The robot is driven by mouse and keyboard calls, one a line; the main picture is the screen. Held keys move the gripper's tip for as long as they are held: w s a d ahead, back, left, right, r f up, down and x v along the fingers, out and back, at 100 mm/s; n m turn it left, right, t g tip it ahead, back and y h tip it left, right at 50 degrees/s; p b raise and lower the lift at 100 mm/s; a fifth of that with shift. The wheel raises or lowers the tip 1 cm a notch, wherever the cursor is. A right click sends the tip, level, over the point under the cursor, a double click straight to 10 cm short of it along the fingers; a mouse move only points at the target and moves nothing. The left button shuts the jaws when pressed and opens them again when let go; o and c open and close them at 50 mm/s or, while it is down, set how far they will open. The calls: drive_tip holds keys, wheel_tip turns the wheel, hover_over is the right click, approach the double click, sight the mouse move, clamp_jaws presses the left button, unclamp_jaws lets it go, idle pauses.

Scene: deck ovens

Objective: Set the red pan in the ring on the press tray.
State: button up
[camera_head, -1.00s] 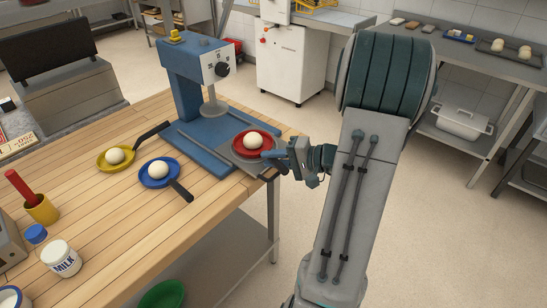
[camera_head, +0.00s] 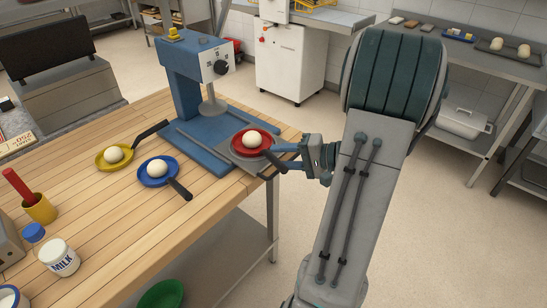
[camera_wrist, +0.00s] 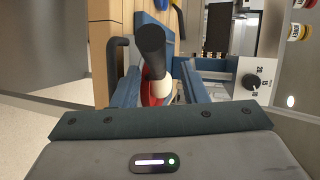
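The red pan (camera_head: 237,146) holds a pale dough ball (camera_head: 250,139) and rests on the grey press tray (camera_head: 236,158) at the front of the blue press. No ring shows clearly; the pan covers that part of the tray. Its dark handle (camera_head: 274,162) points toward the front right, past the tray edge. My gripper (camera_head: 284,149) is just right of the pan, by the handle. In the wrist view the black handle (camera_wrist: 151,50) stands end-on between my two blue fingers, which are apart with gaps beside it. The red rim is partly hidden behind the handle.
The press column (camera_head: 184,85) and its head (camera_head: 205,60) stand behind the tray. A blue pan (camera_head: 145,179) and a yellow pan (camera_head: 101,165), each with a dough ball, lie left on the wooden table (camera_head: 110,220). A milk jar (camera_head: 60,258) stands front left. Floor right is free.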

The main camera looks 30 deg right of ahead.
drive_tip(key=b+v, duration=0.1)
drive_tip(key=v, duration=0.7)
drive_tip(key=shift+s+d, duration=0.25)
idle(0.7)
